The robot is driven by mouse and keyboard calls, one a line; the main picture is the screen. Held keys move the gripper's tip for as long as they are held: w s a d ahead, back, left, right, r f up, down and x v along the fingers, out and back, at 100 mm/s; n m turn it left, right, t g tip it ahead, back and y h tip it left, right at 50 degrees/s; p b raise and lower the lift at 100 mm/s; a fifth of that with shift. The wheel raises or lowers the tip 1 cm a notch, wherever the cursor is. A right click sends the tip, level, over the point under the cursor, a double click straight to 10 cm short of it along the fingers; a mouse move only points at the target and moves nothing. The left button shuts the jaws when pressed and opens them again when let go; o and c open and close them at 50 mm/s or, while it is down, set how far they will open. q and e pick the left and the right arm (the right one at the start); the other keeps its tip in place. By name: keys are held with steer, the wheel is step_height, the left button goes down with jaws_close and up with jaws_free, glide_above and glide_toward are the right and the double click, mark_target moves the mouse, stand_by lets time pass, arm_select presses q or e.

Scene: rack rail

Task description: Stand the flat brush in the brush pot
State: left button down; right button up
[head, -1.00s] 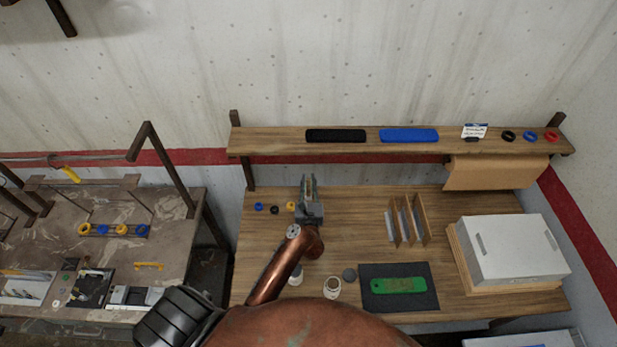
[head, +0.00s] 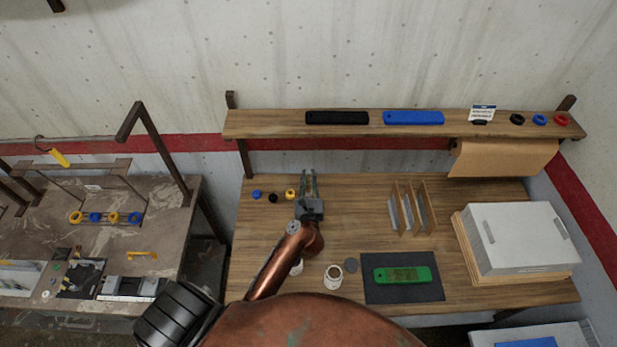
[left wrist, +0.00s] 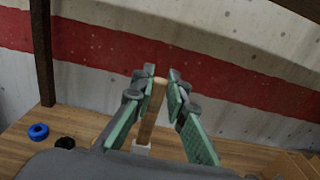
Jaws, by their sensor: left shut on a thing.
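My left gripper (head: 309,176) reaches over the wooden bench, its fingers pointing toward the back wall. In the left wrist view its green-padded fingers (left wrist: 166,88) are closed around a slim wooden handle, which I take as the flat brush (left wrist: 149,120). A pale part shows at the handle's lower end; the bristles cannot be made out. A white round pot with a brownish inside, likely the brush pot (head: 333,277), stands nearer me, right of my forearm. A second pale container (head: 297,268) is partly hidden by my forearm. My right gripper is not in view.
Blue, black and yellow rings (head: 273,197) lie left of the gripper. Upright dividers (head: 411,208), a dark mat (head: 405,291) with a green piece (head: 402,274), and a white box (head: 520,237) stand to the right. A shelf (head: 360,130) runs above the back.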

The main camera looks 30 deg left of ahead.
mark_target(308, 186)
arm_select(q)
steer(key=shift+f+b, duration=1.9)
steer(key=shift+f, duration=0.95)
steer(key=c, duration=1.8)
jaws_free()
steer(key=shift+s+d, duration=0.15)
steer(key=shift+s, duration=0.1)
steer(key=v, duration=0.7)
